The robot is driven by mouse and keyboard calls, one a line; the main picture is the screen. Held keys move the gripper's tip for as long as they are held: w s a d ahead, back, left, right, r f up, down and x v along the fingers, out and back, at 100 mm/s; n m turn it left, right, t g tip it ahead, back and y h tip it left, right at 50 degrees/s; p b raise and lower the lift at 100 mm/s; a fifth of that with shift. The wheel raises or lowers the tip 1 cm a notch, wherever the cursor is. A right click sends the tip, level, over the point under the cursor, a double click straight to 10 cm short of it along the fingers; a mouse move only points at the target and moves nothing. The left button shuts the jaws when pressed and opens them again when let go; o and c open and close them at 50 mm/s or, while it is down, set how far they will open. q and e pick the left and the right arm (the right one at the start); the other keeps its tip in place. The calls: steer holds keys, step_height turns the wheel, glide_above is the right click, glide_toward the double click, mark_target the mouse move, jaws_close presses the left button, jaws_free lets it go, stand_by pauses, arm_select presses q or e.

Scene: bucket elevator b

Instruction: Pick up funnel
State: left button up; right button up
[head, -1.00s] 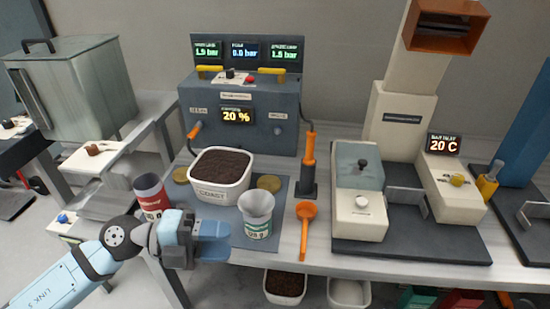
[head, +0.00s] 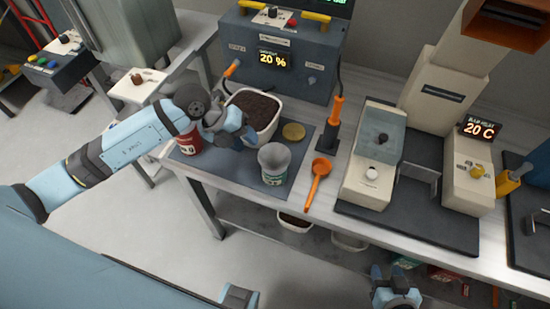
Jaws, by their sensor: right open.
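The grey funnel (head: 273,156) sits upright on top of a small labelled jar (head: 275,178) on the dark mat. My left gripper (head: 236,128) is beside the white tub, up and left of the funnel and apart from it. I cannot tell from this angle whether its fingers are open or shut. My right gripper (head: 395,278) is open at the bottom edge of the head view, in front of the bench and well away from the funnel.
A white tub (head: 271,127) of dark grounds stands behind the funnel. A red can (head: 189,143) is partly hidden by my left arm. An orange scoop (head: 317,180) lies to the right, and an orange-handled tool (head: 335,118) stands behind it. A cream machine (head: 369,185) is further right.

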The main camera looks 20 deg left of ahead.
arm_select(q)
steer(key=p, duration=0.1)
glide_toward(274, 164)
steer(key=shift+d+f, duration=0.95)
steer(key=shift+d, duration=0.05)
steer(key=shift+c, duration=0.2)
jaws_close()
